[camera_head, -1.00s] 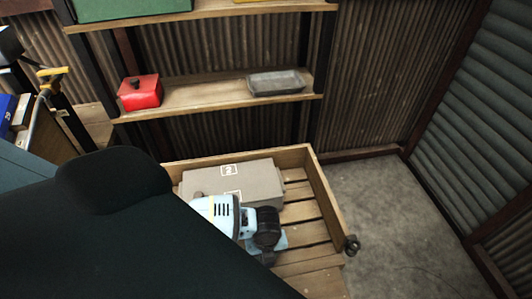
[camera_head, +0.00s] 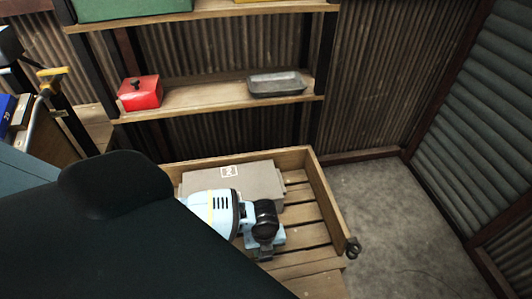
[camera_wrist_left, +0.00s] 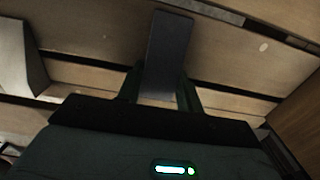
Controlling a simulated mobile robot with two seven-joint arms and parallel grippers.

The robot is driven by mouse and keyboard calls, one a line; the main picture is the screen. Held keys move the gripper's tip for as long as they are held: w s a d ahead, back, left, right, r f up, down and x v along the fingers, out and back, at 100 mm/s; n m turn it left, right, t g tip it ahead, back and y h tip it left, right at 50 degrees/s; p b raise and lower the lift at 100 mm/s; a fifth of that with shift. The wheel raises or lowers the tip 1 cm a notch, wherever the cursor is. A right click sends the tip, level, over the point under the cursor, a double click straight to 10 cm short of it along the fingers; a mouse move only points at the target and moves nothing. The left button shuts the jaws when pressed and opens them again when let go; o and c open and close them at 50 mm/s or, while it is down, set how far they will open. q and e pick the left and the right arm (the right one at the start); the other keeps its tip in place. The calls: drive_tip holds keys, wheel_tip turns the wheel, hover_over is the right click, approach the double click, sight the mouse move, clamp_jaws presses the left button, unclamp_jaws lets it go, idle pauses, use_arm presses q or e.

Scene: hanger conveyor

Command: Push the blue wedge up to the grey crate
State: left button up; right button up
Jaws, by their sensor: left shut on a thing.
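The grey crate (camera_head: 262,180) is a box with a white label, lying at the back of a wooden-slatted tray in the head view. A dark blue-grey slab, which looks like the blue wedge (camera_wrist_left: 170,45), sits between the fingers of my left gripper (camera_wrist_left: 162,82) in the left wrist view. The gripper is shut on it, low over the slats. The wedge is hidden in the head view, so I cannot tell whether it touches the crate. My right gripper is not in view.
The wooden tray (camera_head: 328,198) has raised walls, and its slats are bare right of the crate. Shelves behind hold a red box (camera_head: 139,92) and a grey metal tray (camera_head: 277,84). Concrete floor lies open on the right.

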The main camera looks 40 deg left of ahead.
use_arm(q)
drive_tip(key=shift+w+a, duration=0.15)
drive_tip(key=shift+a, duration=0.05)
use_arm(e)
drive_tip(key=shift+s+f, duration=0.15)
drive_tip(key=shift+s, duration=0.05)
use_arm(q)
drive_tip(key=shift+w+a, duration=0.2)
drive_tip(key=shift+a, duration=0.05)
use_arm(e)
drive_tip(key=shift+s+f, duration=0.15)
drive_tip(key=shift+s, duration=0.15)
use_arm(q)
drive_tip(key=shift+w+a, duration=0.25)
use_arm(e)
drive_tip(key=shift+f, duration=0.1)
use_arm(q)
drive_tip(key=shift+w+a+b, duration=0.4)
drive_tip(key=shift+w+a, duration=0.2)
drive_tip(key=shift+a, duration=0.15)
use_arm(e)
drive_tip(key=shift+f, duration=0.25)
use_arm(q)
drive_tip(key=shift+w+a, duration=0.55)
drive_tip(key=shift+a, duration=0.1)
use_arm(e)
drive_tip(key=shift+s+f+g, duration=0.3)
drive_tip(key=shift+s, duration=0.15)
